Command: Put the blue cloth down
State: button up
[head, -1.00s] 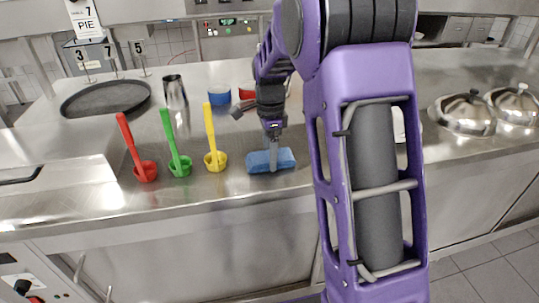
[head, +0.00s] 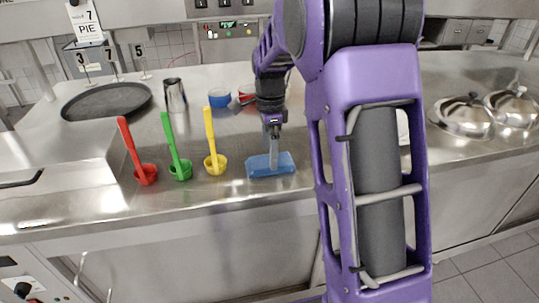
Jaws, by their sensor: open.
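The blue cloth (head: 258,167) is a folded blue block lying on the steel counter (head: 230,198) near its front edge, right of the yellow ladle. My gripper (head: 273,163) points down at it from above, with its fingertips at the cloth's upper middle. The jaws are open. One finger hides part of the cloth, and I cannot tell whether the fingertips touch it.
A red ladle (head: 146,175), a green ladle (head: 180,169) and a yellow ladle (head: 215,164) stand left of the cloth. A metal cup (head: 175,95), a blue container (head: 219,98) and a dark round tray (head: 106,101) are behind. Domed lids (head: 463,115) sit at right.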

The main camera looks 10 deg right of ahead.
notch_tip(320, 180, up, 10)
jog(key=p, duration=0.1)
jog(key=shift+f, duration=0.2)
